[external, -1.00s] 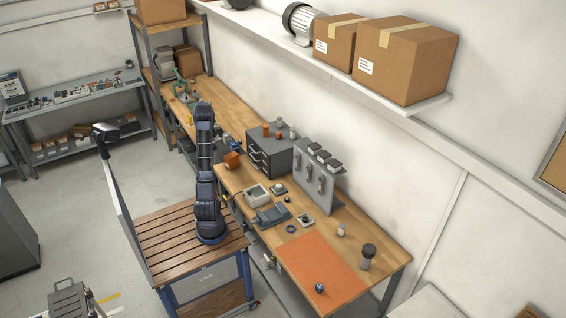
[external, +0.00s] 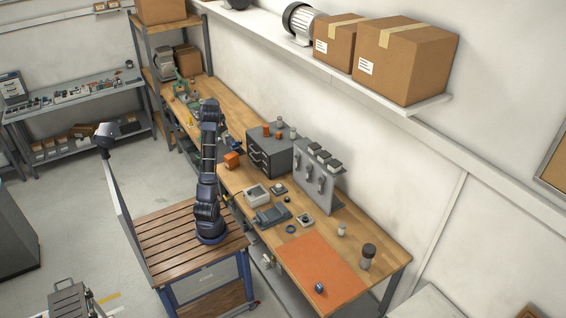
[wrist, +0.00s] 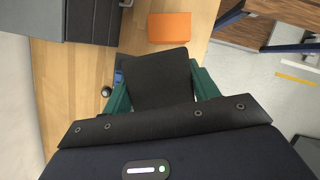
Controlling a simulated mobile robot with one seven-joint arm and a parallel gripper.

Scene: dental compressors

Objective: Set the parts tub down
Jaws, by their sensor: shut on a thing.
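My gripper (wrist: 160,88) has green fingers, shut on a dark, flat-faced thing, apparently the parts tub (wrist: 160,68), in the wrist view. Only one dark face of it shows; its inside and underside are hidden. It is held over the wooden workbench (wrist: 130,30). I cannot tell its height above the wood. In the external view my arm stands bent over the bench (external: 345,245), and its own links hide most of the gripper and tub.
An orange block (wrist: 168,27) lies just beyond the tub; it also shows in the external view (external: 232,160). A grey drawer cabinet (external: 270,150) stands close by. A small dark round part (wrist: 107,92) is left of the gripper. The orange mat (external: 318,264) is mostly clear.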

